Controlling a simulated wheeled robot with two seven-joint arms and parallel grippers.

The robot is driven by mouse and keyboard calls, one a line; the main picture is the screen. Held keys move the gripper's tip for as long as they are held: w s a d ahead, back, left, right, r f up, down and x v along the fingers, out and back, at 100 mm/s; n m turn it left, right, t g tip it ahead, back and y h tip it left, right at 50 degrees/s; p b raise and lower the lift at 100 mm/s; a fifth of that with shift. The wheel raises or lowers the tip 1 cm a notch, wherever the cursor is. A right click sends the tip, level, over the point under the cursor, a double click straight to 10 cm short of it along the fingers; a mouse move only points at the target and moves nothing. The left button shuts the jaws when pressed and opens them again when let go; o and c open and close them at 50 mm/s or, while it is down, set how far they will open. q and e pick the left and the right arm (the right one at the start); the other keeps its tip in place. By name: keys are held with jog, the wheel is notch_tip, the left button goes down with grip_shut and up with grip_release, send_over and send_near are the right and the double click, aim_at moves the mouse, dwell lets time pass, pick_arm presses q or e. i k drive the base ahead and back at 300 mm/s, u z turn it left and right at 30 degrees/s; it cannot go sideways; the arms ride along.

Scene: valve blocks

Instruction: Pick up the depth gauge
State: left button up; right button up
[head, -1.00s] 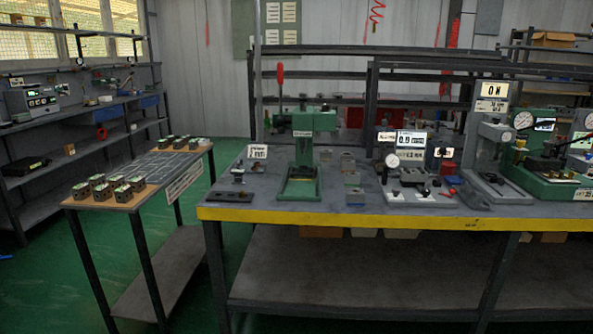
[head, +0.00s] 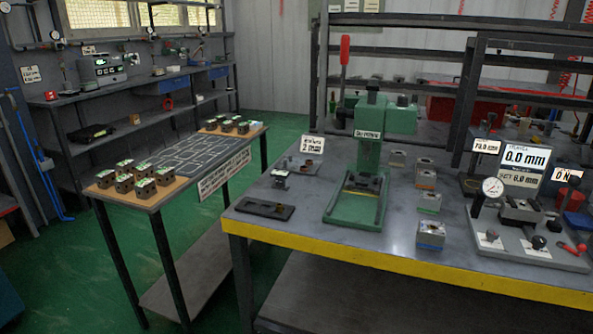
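Nothing in view carries a label I can clearly read as a depth gauge. A small dark piece with a pale top (head: 280,179) stands on the yellow-edged bench, left of the green press (head: 368,160), near a small sign (head: 313,146) ending in "2 mm". A round white dial gauge (head: 493,187) stands on a grey fixture (head: 525,230) at the right of the bench, beside a display (head: 524,158) reading 0.0 mm. I cannot tell which of these is the depth gauge. Neither of my grippers is in view.
A dark tray (head: 264,209) lies at the bench's near left corner. Several small blocks (head: 431,235) stand between press and fixture. A side table (head: 205,160) with several blocks stands left. Green floor (head: 75,255) is open in front of it.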

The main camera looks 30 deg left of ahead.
aim_at(280, 175)
jog(key=u, duration=0.6)
jog(key=i, duration=0.9)
jog(key=u, duration=0.95)
